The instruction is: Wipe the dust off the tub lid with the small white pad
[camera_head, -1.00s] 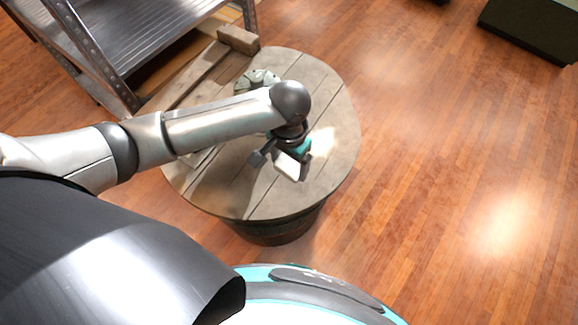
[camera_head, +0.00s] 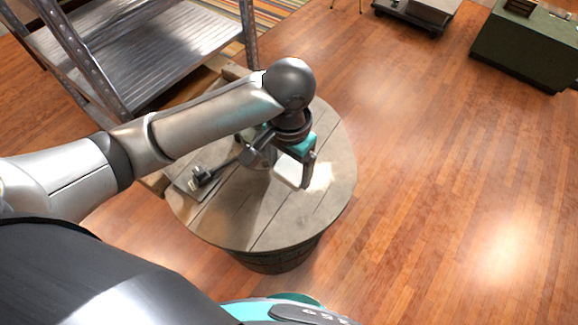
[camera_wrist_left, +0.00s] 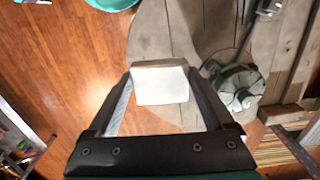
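The tub lid (camera_head: 215,225) is a round, grey-brown plank top on a barrel-like tub; it also shows in the left wrist view (camera_wrist_left: 150,40). My left gripper (camera_head: 295,165) is over the lid, pointing down. It is shut on the small white pad (camera_head: 288,171). In the left wrist view the pad (camera_wrist_left: 161,86) sits between the two fingers. I cannot tell whether the pad touches the lid. A pale patch (camera_head: 321,175) lies on the lid right of the pad; dust or light, I cannot tell. My right gripper is not in view.
A grey-green object (camera_wrist_left: 236,84) with a thin rod stands on the lid beside the gripper, mostly hidden by my arm in the head view. A metal shelf (camera_head: 150,50) is behind left. A dark green cabinet (camera_head: 525,50) is far right. The floor to the right is clear.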

